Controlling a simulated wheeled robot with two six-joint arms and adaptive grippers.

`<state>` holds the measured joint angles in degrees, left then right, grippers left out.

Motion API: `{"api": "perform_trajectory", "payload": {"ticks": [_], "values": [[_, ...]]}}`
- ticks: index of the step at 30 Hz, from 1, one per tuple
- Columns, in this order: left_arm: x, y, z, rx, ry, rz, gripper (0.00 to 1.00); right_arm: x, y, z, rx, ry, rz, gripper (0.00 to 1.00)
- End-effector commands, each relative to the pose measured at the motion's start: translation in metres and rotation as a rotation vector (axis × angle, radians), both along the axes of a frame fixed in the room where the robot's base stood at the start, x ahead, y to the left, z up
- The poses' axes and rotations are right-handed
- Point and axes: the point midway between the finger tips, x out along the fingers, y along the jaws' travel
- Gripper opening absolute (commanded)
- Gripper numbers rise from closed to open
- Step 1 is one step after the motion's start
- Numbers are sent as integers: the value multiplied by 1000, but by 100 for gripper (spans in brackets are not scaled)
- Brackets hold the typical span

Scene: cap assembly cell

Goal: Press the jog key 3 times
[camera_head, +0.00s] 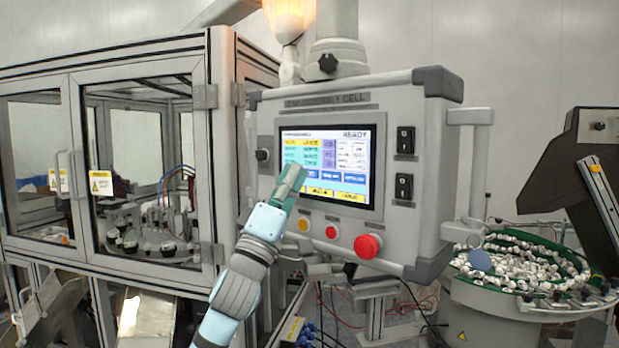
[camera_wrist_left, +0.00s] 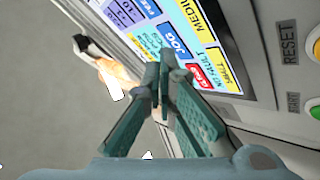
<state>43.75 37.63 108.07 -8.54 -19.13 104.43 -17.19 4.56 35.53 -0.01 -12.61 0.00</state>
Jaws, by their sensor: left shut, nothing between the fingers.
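The jog key (camera_head: 312,174) is a blue key on the lit touch screen (camera_head: 352,150) of the grey operator panel. In the left wrist view the blue key lettered JOG (camera_wrist_left: 175,42) lies just beyond the fingertips. My left gripper (camera_head: 293,174) is in front of the lower left part of the screen, its fingers together with nothing between them. In the left wrist view the closed fingertips (camera_wrist_left: 165,76) appear just below the jog key. I cannot tell whether they touch the screen. My right gripper is not in view.
Below the screen are a yellow button (camera_head: 303,225), a red button (camera_head: 331,232) and a large red mushroom button (camera_head: 367,246). Two black switches stand right of the screen. A glazed machine cabinet (camera_head: 213,150) is at left, a bowl of white caps (camera_head: 530,265) at right.

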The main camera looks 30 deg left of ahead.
Motion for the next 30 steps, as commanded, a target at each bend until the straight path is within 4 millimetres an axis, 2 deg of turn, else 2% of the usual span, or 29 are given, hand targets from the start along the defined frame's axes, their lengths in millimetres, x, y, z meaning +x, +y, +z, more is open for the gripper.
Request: {"api": "perform_trajectory", "payload": {"ticks": [2, 14, 24, 30], "values": [[-3, 1, -4, 0, 1, 1, 0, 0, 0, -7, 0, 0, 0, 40], [-9, 1, -3, 1, -1, 0, 0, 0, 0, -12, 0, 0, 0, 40], [-42, 6, -6, 2, -2, 1, 0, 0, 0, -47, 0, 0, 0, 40], [-54, 7, -4, 1, 0, 1, 0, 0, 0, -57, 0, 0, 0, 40]]}}
